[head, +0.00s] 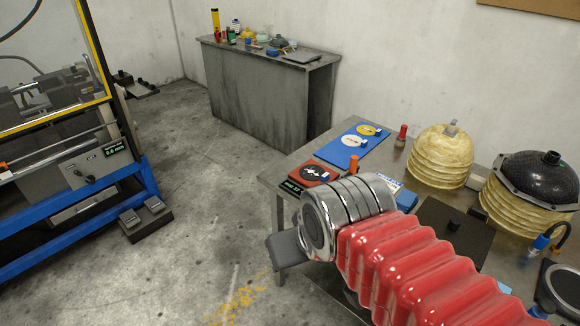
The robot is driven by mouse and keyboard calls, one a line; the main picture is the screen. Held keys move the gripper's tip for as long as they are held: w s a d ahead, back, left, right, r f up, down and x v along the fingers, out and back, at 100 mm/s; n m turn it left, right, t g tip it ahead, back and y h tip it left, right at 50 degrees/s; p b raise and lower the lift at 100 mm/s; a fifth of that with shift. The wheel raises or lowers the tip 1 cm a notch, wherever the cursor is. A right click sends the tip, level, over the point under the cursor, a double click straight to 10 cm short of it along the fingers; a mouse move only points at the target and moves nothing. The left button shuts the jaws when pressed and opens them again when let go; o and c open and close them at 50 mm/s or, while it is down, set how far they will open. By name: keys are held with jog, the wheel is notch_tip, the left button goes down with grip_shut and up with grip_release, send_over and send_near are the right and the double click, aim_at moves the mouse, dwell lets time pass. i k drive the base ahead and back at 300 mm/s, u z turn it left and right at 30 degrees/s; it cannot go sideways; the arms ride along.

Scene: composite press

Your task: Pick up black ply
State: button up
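A black round piece with white marks (314,173) lies on a red base (297,183) near the left edge of the workbench in the head view. It looks like the black ply, but I cannot be sure. My arm, with red bellows and chrome rings, reaches in from the lower right, and its chrome end is just in front of the red base. A grey block (285,249) shows beside the chrome end and may be part of my gripper. The fingertips are not clearly visible, so I cannot tell whether they hold anything.
A blue board (352,155) with a white disc (355,141) and a yellow disc (368,130) lies behind. Cream ribbed domes (440,155) and a black square plate (452,226) crowd the workbench's right. A press (60,130) stands left; open floor lies between.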

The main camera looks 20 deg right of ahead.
aim_at(311, 172)
jog(key=i, duration=1.5)
jog(key=z, duration=0.4)
